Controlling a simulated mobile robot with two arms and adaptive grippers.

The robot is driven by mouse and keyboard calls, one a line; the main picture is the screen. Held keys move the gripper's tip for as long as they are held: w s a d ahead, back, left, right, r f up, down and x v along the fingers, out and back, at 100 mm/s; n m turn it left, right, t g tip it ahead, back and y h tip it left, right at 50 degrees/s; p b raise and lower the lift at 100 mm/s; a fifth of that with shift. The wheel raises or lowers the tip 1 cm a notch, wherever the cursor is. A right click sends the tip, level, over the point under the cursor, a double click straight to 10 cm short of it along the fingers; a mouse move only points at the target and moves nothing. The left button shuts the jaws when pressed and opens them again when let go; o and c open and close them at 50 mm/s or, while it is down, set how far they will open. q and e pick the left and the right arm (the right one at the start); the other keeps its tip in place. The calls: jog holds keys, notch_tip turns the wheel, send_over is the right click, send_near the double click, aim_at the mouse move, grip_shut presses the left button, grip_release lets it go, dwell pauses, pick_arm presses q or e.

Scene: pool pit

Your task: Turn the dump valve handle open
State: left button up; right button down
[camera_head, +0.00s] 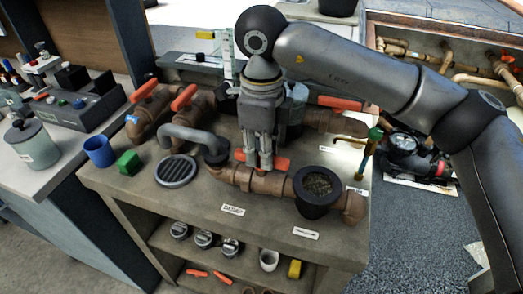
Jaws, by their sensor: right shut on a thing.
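An orange valve handle (279,163) sits on the brown pipe run (238,178) at the front of the bench, above a small white label (232,209). I take it as the dump valve handle; the label print is too small to read surely. My right gripper (259,166) points down from above and is shut on this handle. Orange shows on both sides of its fingers, which hide the middle of the handle. My left gripper is not in view.
More orange handles stand on the pipes behind, at left (184,97) and right (340,103). A grey bent pipe (190,131) and a round drain grate (176,171) lie left. A dark strainer cup (318,187) stands close right. A green block (128,162) and blue cup (99,151) sit far left.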

jog(key=shift+r, duration=0.1)
jog(key=c, duration=1.4)
grip_release()
jog(key=shift+o, duration=0.2)
notch_tip(320, 180, up, 12)
